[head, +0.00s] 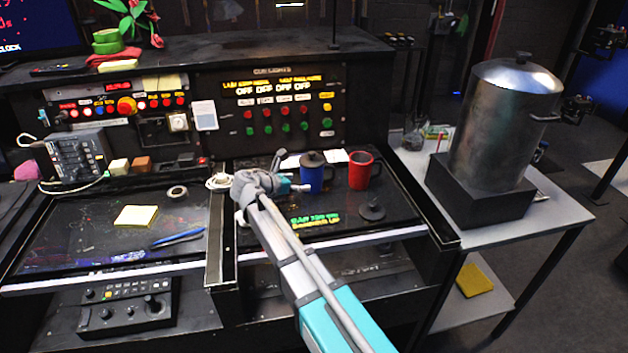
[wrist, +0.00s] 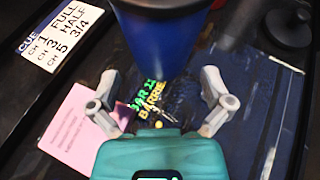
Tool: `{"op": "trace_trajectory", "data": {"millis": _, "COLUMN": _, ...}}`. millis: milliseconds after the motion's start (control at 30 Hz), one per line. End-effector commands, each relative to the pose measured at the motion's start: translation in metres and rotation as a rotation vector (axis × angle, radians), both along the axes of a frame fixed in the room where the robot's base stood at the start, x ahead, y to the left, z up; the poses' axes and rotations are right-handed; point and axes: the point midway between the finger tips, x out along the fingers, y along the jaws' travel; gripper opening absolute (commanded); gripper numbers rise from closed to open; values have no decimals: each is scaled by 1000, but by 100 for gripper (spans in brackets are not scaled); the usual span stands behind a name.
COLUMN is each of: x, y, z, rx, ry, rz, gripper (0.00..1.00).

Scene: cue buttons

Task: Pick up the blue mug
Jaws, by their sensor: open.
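The blue mug (head: 316,180) stands upright on the dark desk panel, with something dark at its top. In the wrist view the blue mug (wrist: 180,22) fills the top middle, just ahead of the fingers. My gripper (head: 302,187) is at the left side of the mug in the head view. In the wrist view my gripper (wrist: 160,88) is open, with a finger on each side and nothing between them. The mug's base lies just beyond the fingertips. I cannot tell whether any finger touches it.
A red mug (head: 360,171) stands close to the right of the blue one. A dark round knobbed object (head: 372,207) lies in front of it. A control panel (head: 275,110) rises behind. A large metal pot (head: 500,120) stands on the right table. A cue card (wrist: 65,35) lies left in the wrist view.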

Motion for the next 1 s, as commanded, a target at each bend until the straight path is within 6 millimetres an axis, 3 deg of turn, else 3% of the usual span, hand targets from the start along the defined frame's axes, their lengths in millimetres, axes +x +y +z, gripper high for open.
{"op": "trace_trajectory", "data": {"millis": 433, "x": 3, "y": -2, "z": -3, "rx": 0, "ry": 0, "rz": 1, "gripper": 100}}
{"op": "trace_trajectory", "data": {"millis": 1000, "x": 32, "y": -34, "z": -22, "rx": 1, "ry": 0, "rz": 2, "gripper": 100}}
